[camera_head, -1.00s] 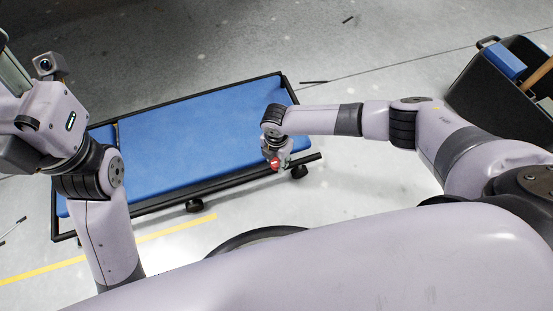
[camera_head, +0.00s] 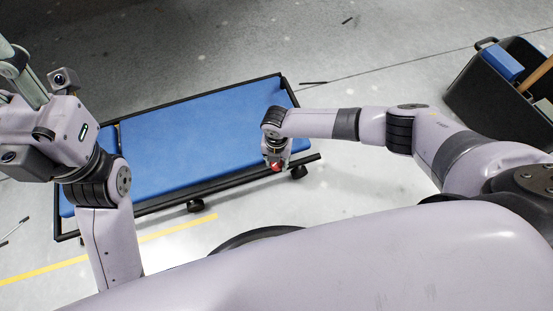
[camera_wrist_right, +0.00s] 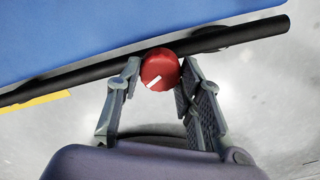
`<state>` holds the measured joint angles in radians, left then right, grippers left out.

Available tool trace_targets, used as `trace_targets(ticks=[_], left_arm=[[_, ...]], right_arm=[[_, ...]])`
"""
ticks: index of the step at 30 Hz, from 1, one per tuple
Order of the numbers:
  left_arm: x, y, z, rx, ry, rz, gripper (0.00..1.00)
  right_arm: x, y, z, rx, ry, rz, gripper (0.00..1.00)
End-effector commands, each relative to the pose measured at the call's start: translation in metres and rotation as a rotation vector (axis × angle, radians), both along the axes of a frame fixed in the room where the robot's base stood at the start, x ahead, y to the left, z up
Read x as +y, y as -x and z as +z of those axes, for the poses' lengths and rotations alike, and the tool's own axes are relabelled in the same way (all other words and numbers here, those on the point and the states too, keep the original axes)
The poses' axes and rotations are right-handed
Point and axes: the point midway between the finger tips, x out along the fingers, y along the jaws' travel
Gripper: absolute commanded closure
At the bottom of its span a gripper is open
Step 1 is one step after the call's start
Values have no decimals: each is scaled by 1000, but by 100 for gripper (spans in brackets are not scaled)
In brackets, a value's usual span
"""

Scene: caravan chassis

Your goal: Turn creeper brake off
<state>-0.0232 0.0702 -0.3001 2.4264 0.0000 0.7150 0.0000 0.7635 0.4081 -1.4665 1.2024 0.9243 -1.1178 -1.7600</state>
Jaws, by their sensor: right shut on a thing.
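The creeper (camera_head: 200,135) is a low blue padded board in a black frame on casters, lying on the floor in the head view. Its brake knob (camera_wrist_right: 160,69) is a round red dial with a white mark, on the black frame rail in the right wrist view. The white mark slants from upper right to lower left. My right gripper (camera_wrist_right: 157,78) is shut on the knob, one finger at each side. In the head view my right gripper (camera_head: 276,165) hides most of the knob. My left arm is at the left; its fingertips are not clearly seen.
A black bin (camera_head: 490,105) with a blue item (camera_head: 501,61) and a wooden handle stands at the right. A yellow line (camera_head: 180,228) crosses the floor at lower left. Thin dark rods lie on the floor. Open floor lies between creeper and bin.

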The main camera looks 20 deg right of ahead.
Motion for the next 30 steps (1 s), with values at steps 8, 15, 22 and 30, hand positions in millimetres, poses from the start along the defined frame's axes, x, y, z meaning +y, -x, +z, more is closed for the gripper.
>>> trace_targets(ticks=[8, 15, 22, 30], left_arm=[[0, -1, -2, 14, 1, 0, 60], [1, 0, -3, 14, 2, 0, 60], [1, 1, -2, 8, 2, 0, 60], [1, 2, 1, -3, 2, 0, 60]], right_arm=[[-1, 0, 0, 0, 1, 259, 94], [-1, 0, 0, -1, 2, 464, 94], [-2, -1, 0, -1, 2, 609, 94], [-2, -1, 0, -1, 2, 697, 94]])
